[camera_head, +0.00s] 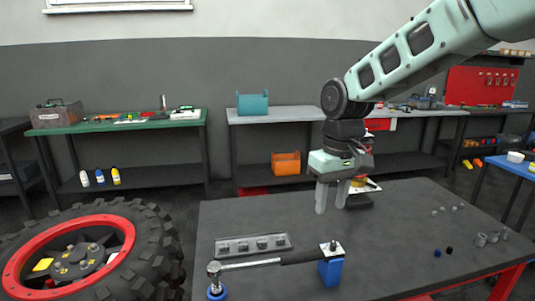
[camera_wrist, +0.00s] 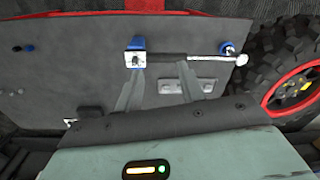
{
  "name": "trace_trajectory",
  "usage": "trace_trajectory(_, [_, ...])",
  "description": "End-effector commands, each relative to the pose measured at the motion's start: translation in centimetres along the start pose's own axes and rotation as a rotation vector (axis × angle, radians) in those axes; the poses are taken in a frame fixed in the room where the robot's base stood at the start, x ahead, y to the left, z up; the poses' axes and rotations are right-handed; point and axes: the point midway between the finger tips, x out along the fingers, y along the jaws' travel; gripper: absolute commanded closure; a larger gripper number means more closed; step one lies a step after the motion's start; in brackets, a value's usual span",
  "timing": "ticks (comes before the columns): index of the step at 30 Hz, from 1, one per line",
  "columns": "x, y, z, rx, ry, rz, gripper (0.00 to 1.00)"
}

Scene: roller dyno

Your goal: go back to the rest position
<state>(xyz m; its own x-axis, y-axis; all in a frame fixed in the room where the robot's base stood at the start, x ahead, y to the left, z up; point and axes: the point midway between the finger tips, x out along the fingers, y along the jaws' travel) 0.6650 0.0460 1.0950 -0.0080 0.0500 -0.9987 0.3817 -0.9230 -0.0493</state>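My gripper (camera_head: 331,196) hangs above the dark grey table (camera_head: 400,235) in the head view, fingers pointing down. Its two fingers are apart with nothing between them. In the wrist view, the gripper (camera_wrist: 158,82) also shows its fingers spread and empty over the table. A torque wrench (camera_head: 265,264) with a black handle lies in front of it, resting on two blue supports (camera_head: 331,272). The wrench also shows in the wrist view (camera_wrist: 185,57). A grey tray (camera_head: 252,245) with several sockets lies behind the wrench.
A large tyre with a red rim (camera_head: 160,250) stands at the left, close to the table. Small metal parts (camera_head: 487,239) lie on the table's right side. Behind are a green-topped bench (camera_head: 110,126) and a grey bench (camera_head: 290,114). The air around the gripper is clear.

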Motion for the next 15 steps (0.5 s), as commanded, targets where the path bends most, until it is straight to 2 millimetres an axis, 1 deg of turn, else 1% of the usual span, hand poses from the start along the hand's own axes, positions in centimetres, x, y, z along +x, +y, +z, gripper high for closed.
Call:
trace_trajectory(1, [0.0,-2.6,2.6,-0.041,0.001,-0.009,0.61])
trace_trajectory(2, [0.2,-4.0,4.1,-0.063,0.003,-0.015,0.61])
trace_trajectory(3, [0.6,-5.8,6.3,-0.092,0.003,-0.022,0.61])
trace_trajectory(5, [1.1,-8.0,9.7,-0.133,0.005,-0.026,0.61])
trace_trajectory(6, [1.5,-9.1,11.9,-0.159,0.007,-0.027,0.61])
trace_trajectory(8, [2.3,-10.4,15.1,-0.192,0.007,-0.025,0.61])
trace_trajectory(9, [2.8,-11.0,17.1,-0.212,0.007,-0.022,0.61])
trace_trajectory(12, [3.9,-11.7,21.1,-0.248,0.008,-0.011,0.61])
trace_trajectory(15, [4.6,-11.8,23.6,-0.269,0.009,-0.002,0.61])
